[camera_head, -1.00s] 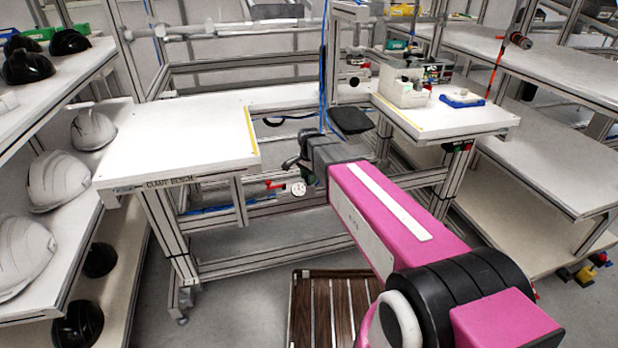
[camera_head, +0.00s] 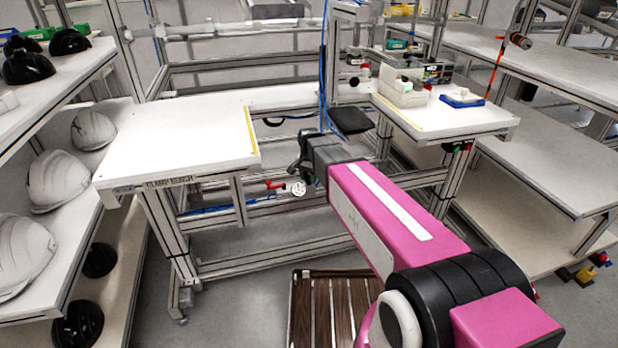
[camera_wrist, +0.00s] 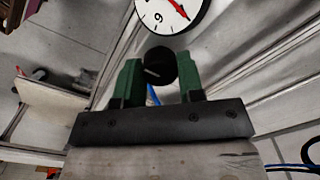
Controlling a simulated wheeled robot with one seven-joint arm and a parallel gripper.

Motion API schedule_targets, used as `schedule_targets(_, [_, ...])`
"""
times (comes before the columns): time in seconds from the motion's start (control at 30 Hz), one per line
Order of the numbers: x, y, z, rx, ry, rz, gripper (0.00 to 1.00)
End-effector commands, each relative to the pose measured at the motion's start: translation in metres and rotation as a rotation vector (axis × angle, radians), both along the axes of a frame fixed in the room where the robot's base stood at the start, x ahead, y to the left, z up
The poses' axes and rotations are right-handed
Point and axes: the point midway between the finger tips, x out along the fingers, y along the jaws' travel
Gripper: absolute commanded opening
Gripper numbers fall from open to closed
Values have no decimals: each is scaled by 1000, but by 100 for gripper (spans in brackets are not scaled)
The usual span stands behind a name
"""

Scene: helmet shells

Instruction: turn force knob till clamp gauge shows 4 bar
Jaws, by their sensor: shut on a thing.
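The force knob (camera_wrist: 159,63), round and black with a pale mark, sits between the green fingers of my gripper (camera_wrist: 161,76) in the wrist view. My gripper is shut on it. The white clamp gauge (camera_wrist: 168,12) is just above the knob there, cut off by the top edge. Its red needle points to the lower right of the picture. The dial is turned and partly out of frame, so I cannot read a value. In the head view the gauge (camera_head: 298,189) is small, below the clamp bench (camera_head: 180,140), and my gripper (camera_head: 303,160) hides the knob.
A red-handled valve (camera_head: 275,185) is left of the gauge. Bench frame rails surround this spot. A dark pad (camera_head: 351,120) is right of my wrist. White helmet shells (camera_head: 58,180) fill the left shelf. A slatted wooden mat (camera_head: 330,310) lies on the floor.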

Motion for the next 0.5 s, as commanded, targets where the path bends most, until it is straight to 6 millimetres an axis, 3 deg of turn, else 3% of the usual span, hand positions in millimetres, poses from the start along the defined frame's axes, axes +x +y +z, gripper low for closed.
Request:
schedule_targets(0.1, [0, 0, 1, 0, -1, -1, 12])
schedule_targets(0.13, [0, 0, 1, 0, -1, -1, 42])
schedule_targets(0.2, [0, 0, 0, 1, 0, -1, 61])
schedule_targets(0.5, [0, 0, 1, 1, 0, -1, 61])
